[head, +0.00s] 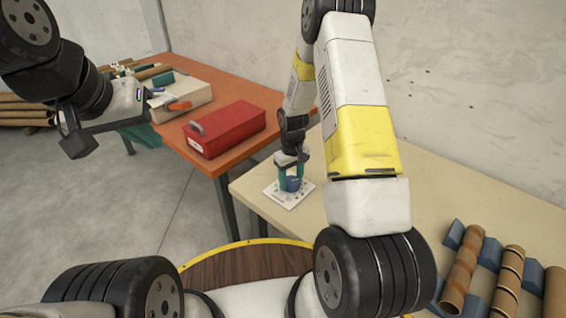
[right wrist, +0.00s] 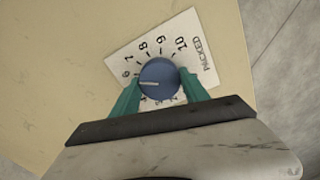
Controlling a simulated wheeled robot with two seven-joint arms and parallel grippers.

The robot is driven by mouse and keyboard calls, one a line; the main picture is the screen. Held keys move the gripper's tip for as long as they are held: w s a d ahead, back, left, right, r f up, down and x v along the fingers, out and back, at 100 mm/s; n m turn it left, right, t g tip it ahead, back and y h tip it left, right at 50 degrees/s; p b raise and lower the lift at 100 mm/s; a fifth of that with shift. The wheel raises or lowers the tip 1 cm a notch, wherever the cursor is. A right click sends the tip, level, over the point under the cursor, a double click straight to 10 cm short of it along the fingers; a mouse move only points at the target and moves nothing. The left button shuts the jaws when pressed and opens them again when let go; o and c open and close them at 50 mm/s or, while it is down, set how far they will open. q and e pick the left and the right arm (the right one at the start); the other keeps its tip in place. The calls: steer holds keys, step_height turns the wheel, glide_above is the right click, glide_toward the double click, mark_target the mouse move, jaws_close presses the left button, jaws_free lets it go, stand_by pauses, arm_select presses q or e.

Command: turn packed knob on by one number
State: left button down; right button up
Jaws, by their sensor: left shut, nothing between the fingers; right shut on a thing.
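The blue packed knob (right wrist: 159,78) sits on a white dial plate (right wrist: 205,72) marked PACKED, with 6 to 10 readable around its upper side. Its white pointer line points left, slightly below the 6; the lower numbers are partly hidden by a finger and the knob. My right gripper (right wrist: 158,92) is shut on the knob, one teal finger on each side. In the head view the right gripper (head: 291,178) stands over the plate on the pale table. My left gripper (head: 146,136) is shut and empty, in the air at the left, away from the knob.
A red toolbox (head: 225,128) and a pale box (head: 182,98) with an orange-handled tool stand on the orange table (head: 222,82). Cardboard tubes (head: 462,270) lie between blue blocks at the right of the pale table (head: 465,190). The table around the plate is clear.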

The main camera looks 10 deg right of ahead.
mark_target(291, 181)
steer(key=o, duration=1.4)
steer(key=shift+r, duration=3.95)
